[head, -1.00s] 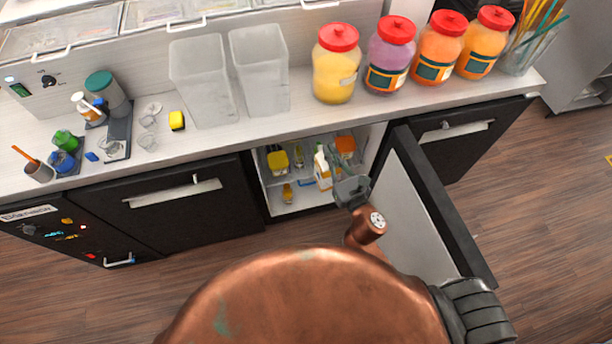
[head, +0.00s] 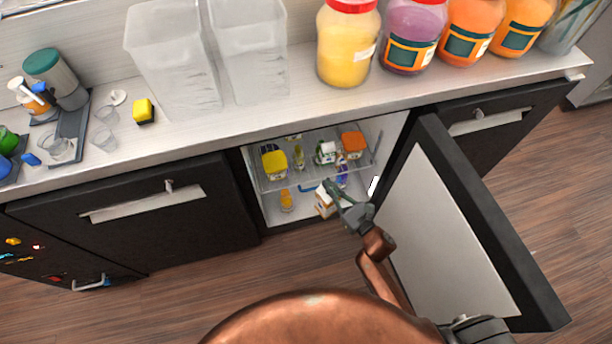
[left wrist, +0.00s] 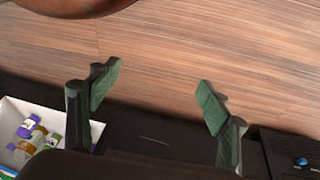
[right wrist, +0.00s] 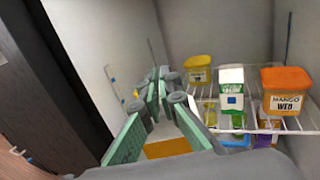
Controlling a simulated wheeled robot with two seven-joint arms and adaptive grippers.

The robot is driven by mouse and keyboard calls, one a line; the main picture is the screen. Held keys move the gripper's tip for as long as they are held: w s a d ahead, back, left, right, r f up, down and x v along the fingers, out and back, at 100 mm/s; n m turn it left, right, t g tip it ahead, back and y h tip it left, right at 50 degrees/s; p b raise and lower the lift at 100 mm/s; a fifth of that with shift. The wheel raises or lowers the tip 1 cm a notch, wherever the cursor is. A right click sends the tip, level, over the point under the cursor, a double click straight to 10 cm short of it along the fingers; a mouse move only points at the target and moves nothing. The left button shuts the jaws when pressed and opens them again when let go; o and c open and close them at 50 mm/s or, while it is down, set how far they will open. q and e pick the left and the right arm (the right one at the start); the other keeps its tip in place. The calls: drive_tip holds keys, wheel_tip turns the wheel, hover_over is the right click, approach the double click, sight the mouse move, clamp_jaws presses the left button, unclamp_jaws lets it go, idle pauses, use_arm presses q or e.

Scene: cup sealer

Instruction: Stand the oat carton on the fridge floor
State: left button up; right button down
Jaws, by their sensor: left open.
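The oat carton (head: 324,203), white with a tan-brown lower part, is at the front of the open fridge, low, just above or at the fridge floor (head: 288,214). It looks slightly tilted. My right gripper (head: 335,193) is beside it, its jaws partly closed on it; the fingers cover part of the carton. In the right wrist view, a brown-orange patch (right wrist: 167,149) shows between the green fingers, and the contact itself is hidden. My left gripper (left wrist: 158,84) is wide open and empty above the wooden floor, outside the head view.
The fridge door (head: 455,220) stands open at right. A wire shelf above holds a yellow tub (head: 275,166), a green-white carton (head: 325,152) and an orange-lidded tub (head: 352,143). A yellow-orange bottle (head: 286,200) stands on the fridge floor at left, with some clear floor between.

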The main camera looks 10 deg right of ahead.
drive_tip(key=d+f+b, duration=0.3)
drive_tip(key=f+b, duration=1)
drive_tip(key=f, duration=1.2)
use_arm(q)
drive_tip(key=w+d+f+t+h+b, duration=0.1)
drive_tip(key=w+d+f+t+b, duration=0.15)
drive_tip(key=w+d, duration=0.25)
use_arm(e)
drive_tip(key=shift+n+y, duration=0.3)
drive_tip(key=shift+y, duration=0.1)
drive_tip(key=w+b, duration=0.1)
drive_tip(key=w, duration=0.4)
drive_tip(key=w+b, duration=0.1)
drive_tip(key=w, duration=0.5)
drive_tip(key=w+b, duration=0.2)
drive_tip(key=w, duration=0.4)
drive_tip(key=shift+w+a+f, duration=0.1)
drive_tip(key=shift+w+f, duration=0.05)
drive_tip(key=shift+f, duration=0.45)
use_arm(q)
wheel_tip(320, 180, down, 8)
drive_tip(key=a+t+b, duration=0.2)
drive_tip(key=t, duration=0.1)
drive_tip(key=shift+s+h+b, duration=0.3)
drive_tip(key=shift+s, duration=0.05)
use_arm(e)
wheel_tip(320, 180, down, 3)
drive_tip(key=shift+f, duration=0.1)
use_arm(q)
drive_tip(key=shift+r, duration=0.1)
